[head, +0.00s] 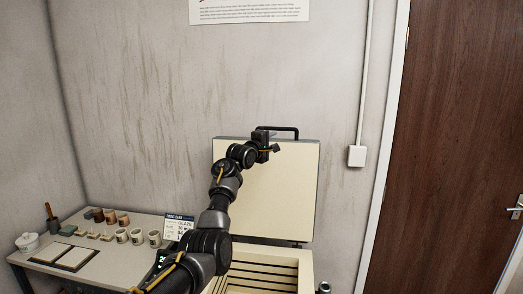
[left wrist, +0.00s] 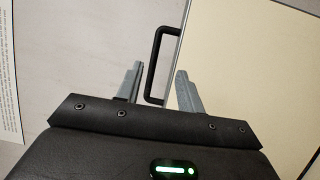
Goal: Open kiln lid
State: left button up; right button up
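The kiln stands in front of the wall in the head view, and its cream-lined lid (head: 285,190) is raised upright. The slatted kiln chamber (head: 262,275) shows below it. A black bar handle (head: 285,129) is on the lid's top edge. My left gripper (head: 276,148) is at the lid's top, just left of and below the handle. In the left wrist view my left gripper (left wrist: 156,82) has its fingers apart, with the handle (left wrist: 153,66) and the lid's edge (left wrist: 185,45) showing beyond and between them. Nothing is gripped. My right gripper is out of view.
A brown door (head: 445,130) is at the right. A wall box (head: 356,156) sits right of the lid.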

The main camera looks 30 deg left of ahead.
pick_arm(q)
jog(key=s+b, duration=0.3)
jog(key=s, duration=0.5)
jog(key=shift+f, duration=0.15)
jog(key=shift+s, duration=0.1)
